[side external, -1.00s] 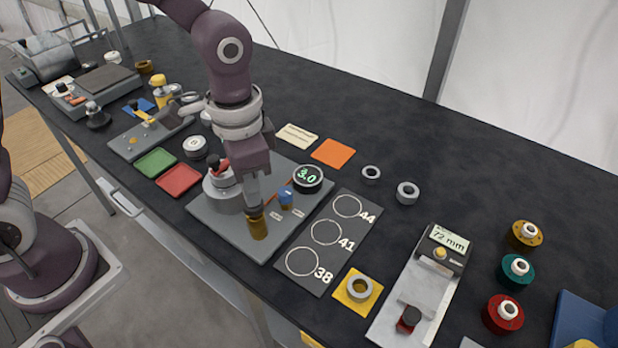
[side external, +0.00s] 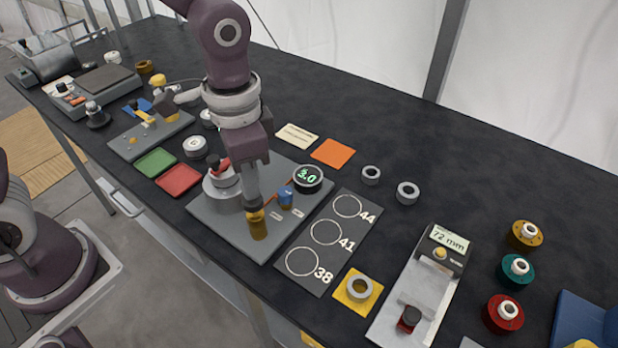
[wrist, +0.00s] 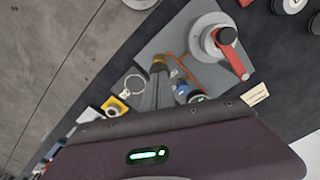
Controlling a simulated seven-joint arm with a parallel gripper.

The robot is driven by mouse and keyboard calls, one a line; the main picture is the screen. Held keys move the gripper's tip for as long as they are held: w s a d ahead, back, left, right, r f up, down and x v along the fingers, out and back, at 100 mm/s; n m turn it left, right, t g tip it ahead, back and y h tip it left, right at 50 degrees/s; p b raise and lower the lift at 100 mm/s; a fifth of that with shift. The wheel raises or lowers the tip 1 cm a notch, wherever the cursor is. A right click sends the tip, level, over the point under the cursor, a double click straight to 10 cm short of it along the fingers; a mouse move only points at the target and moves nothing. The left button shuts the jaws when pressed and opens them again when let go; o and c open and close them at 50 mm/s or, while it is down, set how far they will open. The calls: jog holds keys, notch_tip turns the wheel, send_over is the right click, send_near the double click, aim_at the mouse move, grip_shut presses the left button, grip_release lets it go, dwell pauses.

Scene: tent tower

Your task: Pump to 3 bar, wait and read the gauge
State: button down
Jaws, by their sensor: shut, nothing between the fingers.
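The grey pump plate (side external: 225,228) carries a round grey body with a red lever (side external: 222,166), a brass cylinder (side external: 259,229), a blue fitting (side external: 285,196) and a round black gauge (side external: 308,179). The gauge shows green digits; they look like 3.0, but the first digit is unclear. My gripper (side external: 252,204) is shut and empty, pointing down at the top of the brass cylinder; I cannot tell if it touches. In the wrist view, the closed fingers (wrist: 156,92) reach toward the brass cylinder (wrist: 158,63), with the red lever (wrist: 231,52) to the right.
A dark board with rings marked 44, 41 and 38 (side external: 325,240) lies right of the plate. Green (side external: 155,162) and red (side external: 178,180) pads lie to the left, an orange pad (side external: 333,152) behind. A device reading 72 mm (side external: 447,243) stands at the right.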

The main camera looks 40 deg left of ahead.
jog(key=shift+f, duration=1.55)
jog(key=shift+r, duration=2.05)
jog(key=shift+f, duration=1.95)
jog(key=shift+r, duration=1.95)
notch_tip(320, 180, up, 6)
